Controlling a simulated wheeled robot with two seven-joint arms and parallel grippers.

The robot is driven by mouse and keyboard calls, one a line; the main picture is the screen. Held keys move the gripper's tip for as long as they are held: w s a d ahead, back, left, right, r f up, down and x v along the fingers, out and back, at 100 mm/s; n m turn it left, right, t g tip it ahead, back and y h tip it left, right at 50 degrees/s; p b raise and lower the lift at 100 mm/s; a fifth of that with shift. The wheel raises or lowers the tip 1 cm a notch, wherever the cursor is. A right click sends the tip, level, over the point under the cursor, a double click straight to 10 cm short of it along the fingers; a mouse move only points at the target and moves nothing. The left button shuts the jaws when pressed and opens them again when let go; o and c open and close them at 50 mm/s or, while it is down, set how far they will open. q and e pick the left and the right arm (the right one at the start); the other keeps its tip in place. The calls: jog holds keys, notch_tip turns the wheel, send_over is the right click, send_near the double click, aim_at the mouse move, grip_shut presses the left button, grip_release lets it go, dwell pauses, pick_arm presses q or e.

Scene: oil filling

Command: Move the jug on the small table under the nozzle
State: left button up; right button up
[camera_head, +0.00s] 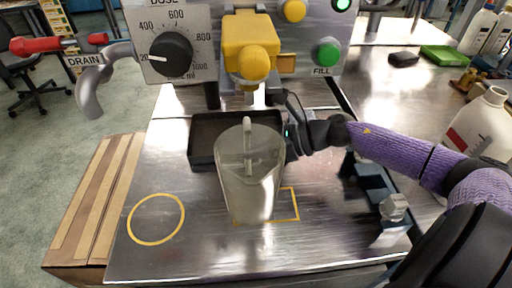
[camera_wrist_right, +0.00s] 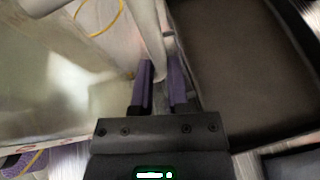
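The clear jug (camera_head: 245,190) is over the steel table in front of the machine, overlapping the yellow square outline. I cannot tell whether its base touches the table. My right gripper (camera_wrist_right: 162,85) has its purple fingers on either side of the jug's pale handle (camera_wrist_right: 151,35), apparently touching it on both sides. In the head view the fingers are mostly hidden behind the jug. The yellow dispensing head (camera_head: 250,38) is above and behind the jug. The nozzle under it is hard to make out. My left gripper is not in view.
A dark tray (camera_head: 203,140) lies below the dispensing head, behind the jug. A yellow circle (camera_head: 156,243) marks bare table at front left. A red drain lever (camera_head: 45,46) and bent spout are at left. A white bottle (camera_head: 480,128) stands on the right.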

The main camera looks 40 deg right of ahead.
jog(key=o, duration=0.5)
jog(key=shift+c, duration=0.2)
jog(key=shift+s+d+r, duration=0.2)
jog(key=shift+s, duration=0.05)
pick_arm(q)
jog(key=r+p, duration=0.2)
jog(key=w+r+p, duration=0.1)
jog(key=p, duration=0.1)
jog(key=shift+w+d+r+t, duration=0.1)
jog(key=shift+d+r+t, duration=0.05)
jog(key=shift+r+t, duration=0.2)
pick_arm(e)
jog(key=v, duration=0.7)
jog(key=shift+a+f, duration=0.1)
